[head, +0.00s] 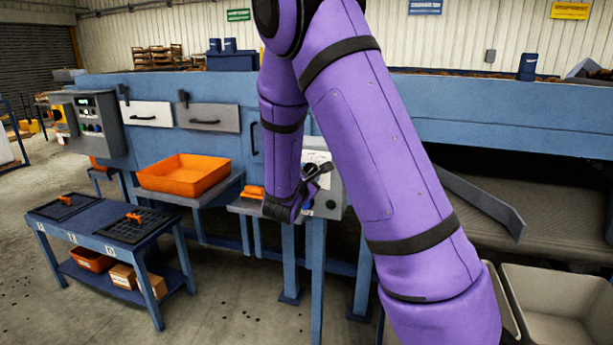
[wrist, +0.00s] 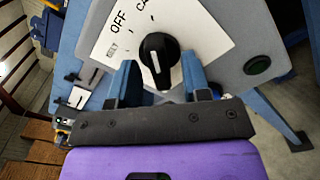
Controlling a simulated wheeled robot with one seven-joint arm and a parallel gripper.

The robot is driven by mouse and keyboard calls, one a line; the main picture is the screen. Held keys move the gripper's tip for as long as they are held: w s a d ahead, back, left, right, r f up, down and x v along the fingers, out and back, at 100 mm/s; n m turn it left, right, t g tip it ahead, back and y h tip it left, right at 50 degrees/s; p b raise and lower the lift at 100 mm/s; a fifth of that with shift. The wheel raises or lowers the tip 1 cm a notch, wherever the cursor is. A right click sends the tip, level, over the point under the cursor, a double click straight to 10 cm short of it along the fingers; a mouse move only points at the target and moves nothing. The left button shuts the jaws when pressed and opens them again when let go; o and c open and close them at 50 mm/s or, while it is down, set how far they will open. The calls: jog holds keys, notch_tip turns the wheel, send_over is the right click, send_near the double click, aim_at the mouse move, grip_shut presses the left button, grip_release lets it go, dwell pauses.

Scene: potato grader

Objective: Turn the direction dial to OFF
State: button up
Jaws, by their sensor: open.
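The direction dial (wrist: 160,52) is a black knob on a white label plate (wrist: 205,38) in the wrist view. The plate reads OFF at upper left of the knob, with a partly cut-off word beside it. A pale mark shows on the knob; I cannot tell surely which label it points to. My gripper (wrist: 158,75) is open, its two blue fingers either side of the knob's near part. Whether they touch it is unclear. In the head view my gripper (head: 314,178) is at the grey control panel (head: 334,197), and the dial is hidden there.
A dark green button (wrist: 257,65) sits right of the dial on the same panel. An orange tray (head: 185,172) stands on a shelf to the left, and a blue bench (head: 95,225) is in front of it. Grey bins (head: 550,300) stand at lower right.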

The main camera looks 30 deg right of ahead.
jog(key=shift+c, duration=0.4)
grip_shut()
jog(key=shift+n, duration=3.9)
jog(key=shift+o, duration=0.4)
grip_release()
